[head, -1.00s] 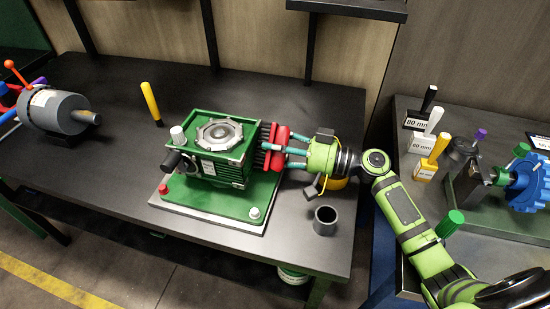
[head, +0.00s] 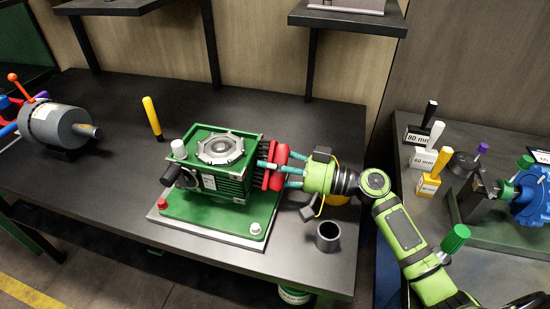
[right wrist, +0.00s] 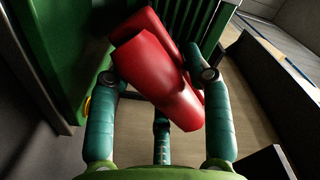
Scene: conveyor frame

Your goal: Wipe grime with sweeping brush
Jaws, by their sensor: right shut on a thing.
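The sweeping brush (head: 279,158) has a red body, and its dark bristle side faces the ribbed end of the green machine (head: 220,178). My right gripper (head: 272,166) is shut on the brush. In the right wrist view the red brush (right wrist: 160,65) sits tilted between the teal fingers, next to the green ribs (right wrist: 205,20). Its bristles are mostly hidden, and I cannot tell whether they touch the ribs. I cannot make out any grime. My left gripper is not in view.
The machine stands on a green plate with a pale base (head: 160,218). A dark cup (head: 328,237) stands near the table's front right. A yellow-handled tool (head: 152,117) and a grey motor (head: 58,122) are to the left. A second bench (head: 408,190) is at the right.

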